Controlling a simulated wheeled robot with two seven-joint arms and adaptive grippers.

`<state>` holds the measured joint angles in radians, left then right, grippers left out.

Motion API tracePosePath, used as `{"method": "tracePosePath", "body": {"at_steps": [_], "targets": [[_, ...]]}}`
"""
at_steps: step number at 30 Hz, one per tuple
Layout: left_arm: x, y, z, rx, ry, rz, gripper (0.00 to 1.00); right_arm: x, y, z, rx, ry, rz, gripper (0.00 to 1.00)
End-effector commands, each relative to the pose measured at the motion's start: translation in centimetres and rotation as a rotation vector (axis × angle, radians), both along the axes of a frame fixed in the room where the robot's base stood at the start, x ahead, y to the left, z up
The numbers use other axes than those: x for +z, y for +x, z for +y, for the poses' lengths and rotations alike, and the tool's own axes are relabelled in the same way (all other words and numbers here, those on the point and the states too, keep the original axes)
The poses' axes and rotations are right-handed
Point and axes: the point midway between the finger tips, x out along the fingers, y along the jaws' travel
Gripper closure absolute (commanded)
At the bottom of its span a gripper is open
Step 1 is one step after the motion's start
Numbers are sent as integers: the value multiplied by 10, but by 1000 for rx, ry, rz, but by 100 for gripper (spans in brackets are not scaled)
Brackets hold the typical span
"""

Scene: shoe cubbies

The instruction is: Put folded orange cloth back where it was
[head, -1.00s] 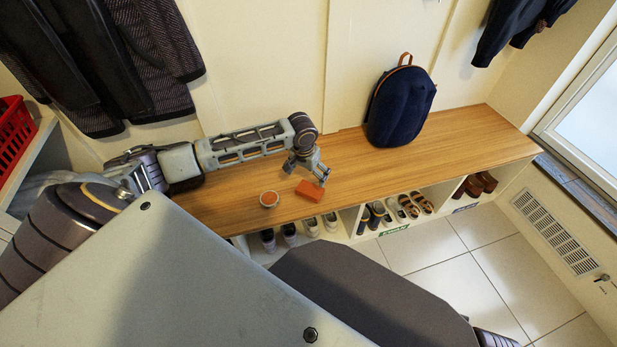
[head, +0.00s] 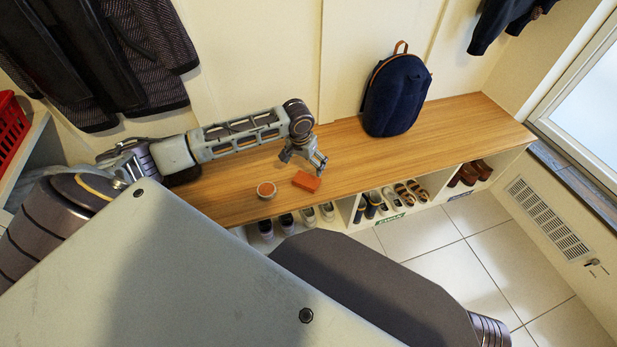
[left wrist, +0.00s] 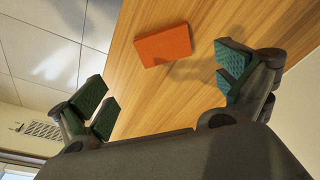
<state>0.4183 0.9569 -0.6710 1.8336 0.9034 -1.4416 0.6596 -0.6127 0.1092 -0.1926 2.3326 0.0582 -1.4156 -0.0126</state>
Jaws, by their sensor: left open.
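The folded orange cloth (head: 306,181) lies flat on the wooden bench top (head: 440,125), close to its front edge. My left gripper (head: 308,162) is open and empty, just above and behind the cloth in the head view. In the left wrist view the cloth (left wrist: 163,45) shows beyond the open fingers (left wrist: 165,88), apart from them, over bare wood. My right gripper is not in view.
A navy backpack (head: 396,95) stands on the bench against the wall. Cubbies below hold several shoes (head: 371,205). The bench right of the backpack is clear. Coats (head: 95,60) hang at upper left.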

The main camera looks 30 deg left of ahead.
Motion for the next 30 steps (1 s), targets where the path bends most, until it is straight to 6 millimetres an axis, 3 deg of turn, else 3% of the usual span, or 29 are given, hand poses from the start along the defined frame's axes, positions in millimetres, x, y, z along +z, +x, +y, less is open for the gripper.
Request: {"method": "tracePosePath", "body": {"at_steps": [8, 18, 30], "targets": [[-25, -24, -52, -118, -37, -9, 0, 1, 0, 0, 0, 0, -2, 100], [-51, -69, -125, -273, -101, -50, 0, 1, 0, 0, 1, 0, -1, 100], [-61, -119, -179, -360, -157, -111, 0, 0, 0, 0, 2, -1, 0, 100]]}}
